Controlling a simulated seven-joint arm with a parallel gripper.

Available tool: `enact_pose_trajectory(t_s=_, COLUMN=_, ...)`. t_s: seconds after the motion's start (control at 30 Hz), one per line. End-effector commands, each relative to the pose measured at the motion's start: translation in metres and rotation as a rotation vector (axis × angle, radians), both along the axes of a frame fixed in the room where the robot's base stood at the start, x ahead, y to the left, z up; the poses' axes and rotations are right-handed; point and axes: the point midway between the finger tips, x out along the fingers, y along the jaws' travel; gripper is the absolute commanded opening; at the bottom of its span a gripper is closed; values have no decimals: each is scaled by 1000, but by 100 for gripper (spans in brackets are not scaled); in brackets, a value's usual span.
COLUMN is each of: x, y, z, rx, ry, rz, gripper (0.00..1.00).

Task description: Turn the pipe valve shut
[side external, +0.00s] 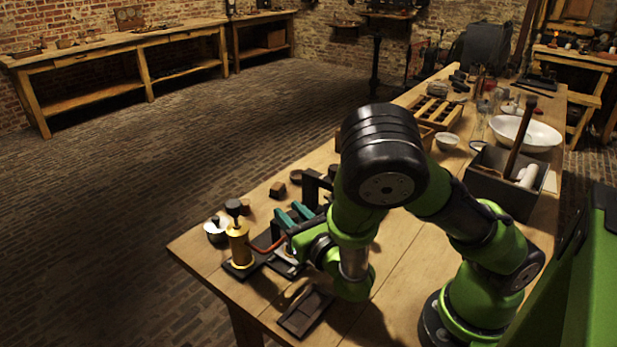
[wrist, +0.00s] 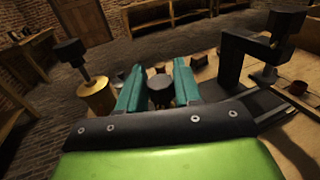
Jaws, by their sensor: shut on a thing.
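My gripper (side external: 291,214) is low over the near left end of the workbench, its two teal fingers pointing away from my arm. In the wrist view my gripper (wrist: 160,76) has a dark round-topped knob (wrist: 160,90) between its fingers, and it is shut on this knob. The knob appears to be the pipe valve's handle; my gripper hides its lower part. A brass cylinder (side external: 239,246) with a black knob on top stands to the left, and also shows in the wrist view (wrist: 96,97). A copper pipe (side external: 267,247) runs from it towards my gripper.
A black upright bracket (wrist: 232,62) stands close to the right of my fingers in the wrist view. A small metal pot (side external: 216,232) stands beside the brass cylinder. A dark flat tray (side external: 305,313) lies at the bench's near edge. A grey box (side external: 505,183) stands farther back.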

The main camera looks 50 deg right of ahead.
Motion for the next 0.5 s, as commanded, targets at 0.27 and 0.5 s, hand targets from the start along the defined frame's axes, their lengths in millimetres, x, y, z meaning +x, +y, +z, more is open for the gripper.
enact_pose_trajectory(t_s=0.27, x=2, y=1, z=-1, rx=1, ry=3, rz=10, gripper=4)
enact_pose_trajectory(t_s=0.5, x=2, y=1, z=-1, rx=1, ry=3, rz=9, gripper=52)
